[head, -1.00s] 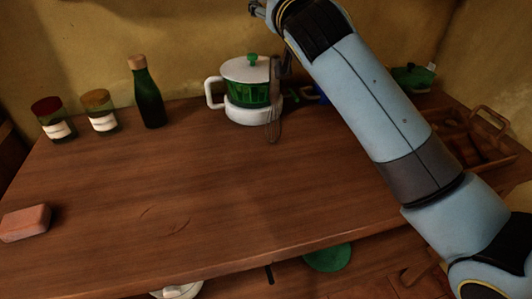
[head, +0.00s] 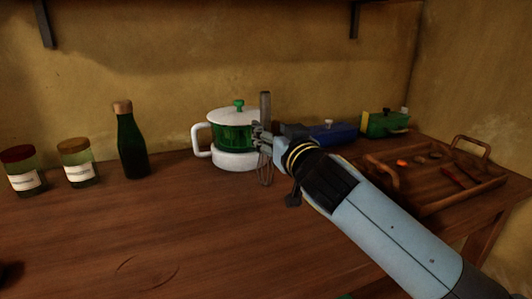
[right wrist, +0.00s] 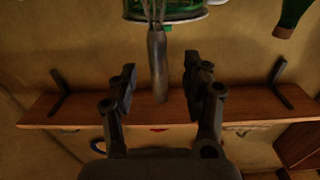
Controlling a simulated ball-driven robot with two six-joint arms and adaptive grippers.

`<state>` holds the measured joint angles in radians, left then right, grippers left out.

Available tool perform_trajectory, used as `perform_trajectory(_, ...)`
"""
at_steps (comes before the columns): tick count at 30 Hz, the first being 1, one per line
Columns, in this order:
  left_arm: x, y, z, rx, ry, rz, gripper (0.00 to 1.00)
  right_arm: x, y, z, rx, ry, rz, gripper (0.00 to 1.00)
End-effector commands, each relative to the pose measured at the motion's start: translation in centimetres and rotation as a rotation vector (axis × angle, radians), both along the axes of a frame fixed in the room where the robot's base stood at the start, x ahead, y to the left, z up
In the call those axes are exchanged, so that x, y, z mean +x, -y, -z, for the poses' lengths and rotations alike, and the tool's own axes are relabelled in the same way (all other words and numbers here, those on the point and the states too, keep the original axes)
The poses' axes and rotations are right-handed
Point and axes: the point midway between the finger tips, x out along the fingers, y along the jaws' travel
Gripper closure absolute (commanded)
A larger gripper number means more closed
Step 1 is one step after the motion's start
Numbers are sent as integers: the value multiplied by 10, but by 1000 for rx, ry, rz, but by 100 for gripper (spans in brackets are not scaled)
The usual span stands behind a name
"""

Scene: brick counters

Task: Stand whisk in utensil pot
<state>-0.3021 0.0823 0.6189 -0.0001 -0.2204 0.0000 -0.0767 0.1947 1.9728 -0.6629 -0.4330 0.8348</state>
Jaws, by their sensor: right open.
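The whisk (head: 265,106) has a grey handle pointing up and wire loops pointing down, in front of the white and green appliance in the head view. My right gripper (head: 261,138) is at the whisk, its fingers near the lower handle. In the right wrist view, which looks upside down, the grey handle of the whisk (right wrist: 158,62) reaches down toward the gap between the open fingers of my right gripper (right wrist: 163,88), with space on both sides. I cannot make out a utensil pot. My left gripper is not in view.
The white and green appliance (head: 237,160) stands just behind the whisk. A green bottle (head: 131,148) and two jars are to the left. A blue box (head: 333,133), a green box (head: 385,124) and a wooden tray (head: 437,205) are to the right. The counter's front middle is clear.

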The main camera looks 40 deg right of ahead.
Motion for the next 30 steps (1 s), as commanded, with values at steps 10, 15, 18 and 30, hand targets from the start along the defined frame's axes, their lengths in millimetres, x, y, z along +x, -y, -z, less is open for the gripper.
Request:
perform_trajectory(10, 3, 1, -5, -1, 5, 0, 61, 44, 17, 6, 1, 0, 1, 51)
perform_trajectory(15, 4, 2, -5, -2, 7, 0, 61, 48, 17, 7, 1, -1, 0, 51)
perform_trajectory(18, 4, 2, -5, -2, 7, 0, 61, 48, 17, 7, 1, -1, 0, 51)
perform_trajectory(30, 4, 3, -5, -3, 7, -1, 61, 47, 17, 7, 1, -1, 0, 100)
